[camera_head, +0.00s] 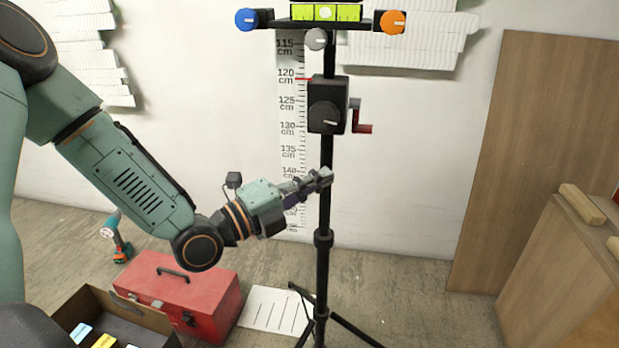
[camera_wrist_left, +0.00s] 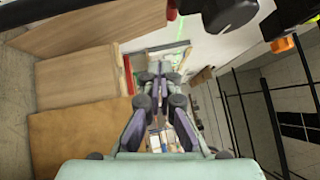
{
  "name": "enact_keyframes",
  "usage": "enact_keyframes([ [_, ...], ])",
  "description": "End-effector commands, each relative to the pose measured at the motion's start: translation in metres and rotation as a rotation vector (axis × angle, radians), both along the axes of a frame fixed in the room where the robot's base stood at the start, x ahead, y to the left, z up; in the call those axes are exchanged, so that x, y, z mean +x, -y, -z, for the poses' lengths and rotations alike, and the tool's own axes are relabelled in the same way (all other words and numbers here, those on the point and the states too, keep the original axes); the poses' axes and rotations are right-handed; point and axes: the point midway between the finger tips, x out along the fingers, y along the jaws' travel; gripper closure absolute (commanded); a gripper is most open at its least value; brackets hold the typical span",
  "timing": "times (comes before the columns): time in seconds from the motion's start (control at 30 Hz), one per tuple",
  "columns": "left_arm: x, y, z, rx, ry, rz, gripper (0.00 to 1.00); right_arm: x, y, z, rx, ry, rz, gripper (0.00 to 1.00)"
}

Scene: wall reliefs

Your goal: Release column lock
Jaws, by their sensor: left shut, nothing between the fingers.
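A black tripod column (camera_head: 327,205) stands upright in the middle of the head view. A black box with a round dark knob (camera_head: 325,117) sits high on the column, with a red-handled crank (camera_head: 362,127) on its right side. The knob also shows at the top of the left wrist view (camera_wrist_left: 232,12), with part of the red handle (camera_wrist_left: 172,9) beside it. My left gripper (camera_head: 322,178) is shut and empty, below the box. Its tips overlap the column in the picture; I cannot tell whether they touch it. My right gripper is not in view.
A level bar with a blue knob (camera_head: 247,20), a grey knob (camera_head: 316,39) and an orange knob (camera_head: 392,21) tops the column. A red toolbox (camera_head: 205,300) and an open box (camera_head: 150,318) stand on the floor. A wooden panel (camera_head: 525,150) leans at right.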

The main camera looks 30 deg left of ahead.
Motion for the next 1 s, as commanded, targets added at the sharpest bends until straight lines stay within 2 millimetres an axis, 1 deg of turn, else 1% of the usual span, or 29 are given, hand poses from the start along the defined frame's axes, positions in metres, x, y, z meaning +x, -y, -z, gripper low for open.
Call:
enact_keyframes([
  [0.03, -0.004, -0.003, -0.001, -0.005, -0.001, -0.002, 1.0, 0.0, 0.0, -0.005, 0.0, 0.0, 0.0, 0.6],
  [0.23, -0.013, -0.007, 0.002, -0.003, 0.0, -0.002, 1.0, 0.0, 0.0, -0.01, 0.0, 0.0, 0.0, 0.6],
  [0.63, -0.015, -0.008, 0.004, 0.0, 0.001, 0.0, 1.0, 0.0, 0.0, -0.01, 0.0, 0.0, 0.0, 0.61],
  [0.77, -0.016, -0.007, 0.01, 0.001, -0.011, 0.001, 1.0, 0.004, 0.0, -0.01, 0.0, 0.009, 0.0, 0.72],
  [0.87, -0.02, -0.001, 0.028, 0.019, -0.044, 0.02, 1.0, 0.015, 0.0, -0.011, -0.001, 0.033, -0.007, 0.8],
  [1.0, -0.031, 0.016, 0.06, 0.062, -0.11, 0.072, 1.0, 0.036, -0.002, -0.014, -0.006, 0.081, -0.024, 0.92],
])
